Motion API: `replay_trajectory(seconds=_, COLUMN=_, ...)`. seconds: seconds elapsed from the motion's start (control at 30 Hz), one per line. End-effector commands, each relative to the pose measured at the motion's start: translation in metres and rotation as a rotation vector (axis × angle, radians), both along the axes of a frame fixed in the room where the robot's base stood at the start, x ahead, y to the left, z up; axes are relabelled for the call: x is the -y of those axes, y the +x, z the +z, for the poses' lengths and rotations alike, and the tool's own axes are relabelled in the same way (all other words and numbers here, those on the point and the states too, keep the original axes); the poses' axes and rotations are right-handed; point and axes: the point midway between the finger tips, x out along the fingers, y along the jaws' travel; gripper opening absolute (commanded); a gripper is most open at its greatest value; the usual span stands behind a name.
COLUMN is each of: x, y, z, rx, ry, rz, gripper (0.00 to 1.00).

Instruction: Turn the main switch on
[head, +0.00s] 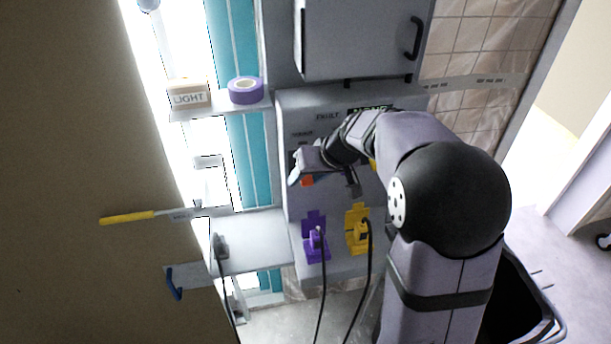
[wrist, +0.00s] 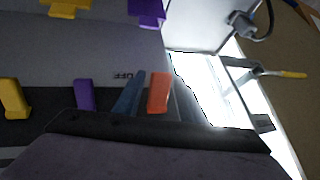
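The main switch appears to be the orange lever (head: 307,181) on the grey panel (head: 301,210). In the wrist view the orange lever (wrist: 159,93) stands up near an "OFF" label. My gripper (head: 324,180) is at the panel, and its two dark blue-grey fingers (wrist: 157,98) are apart, one on each side of the lever. The lever is nearer the right finger in the wrist view. I cannot tell whether either finger touches it. My wrist and arm hide part of the panel in the head view.
Purple (wrist: 84,95) and yellow (wrist: 14,100) levers stand beside the orange one. Below are a purple socket (head: 314,240) and yellow socket (head: 357,232) with cables. A cabinet (head: 355,40) hangs above. A shelf (head: 255,240) and purple tape roll (head: 246,90) are at left.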

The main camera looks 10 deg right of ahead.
Motion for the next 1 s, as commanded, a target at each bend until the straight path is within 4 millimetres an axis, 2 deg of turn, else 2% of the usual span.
replay_trajectory(seconds=0.13, x=0.0001, y=0.0001, z=0.0003, rx=0.0, ry=0.0, rz=0.0, gripper=0.35)
replay_trajectory(seconds=0.27, x=0.0001, y=-0.0001, z=0.0003, rx=0.0, ry=0.0, rz=0.0, gripper=0.04)
replay_trajectory(seconds=0.3, x=0.0001, y=-0.0001, z=0.0003, rx=0.0, ry=0.0, rz=0.0, gripper=0.02)
replay_trajectory(seconds=1.0, x=0.0002, y=-0.0024, z=0.0096, rx=0.007, ry=-0.001, rz=0.002, gripper=0.03)
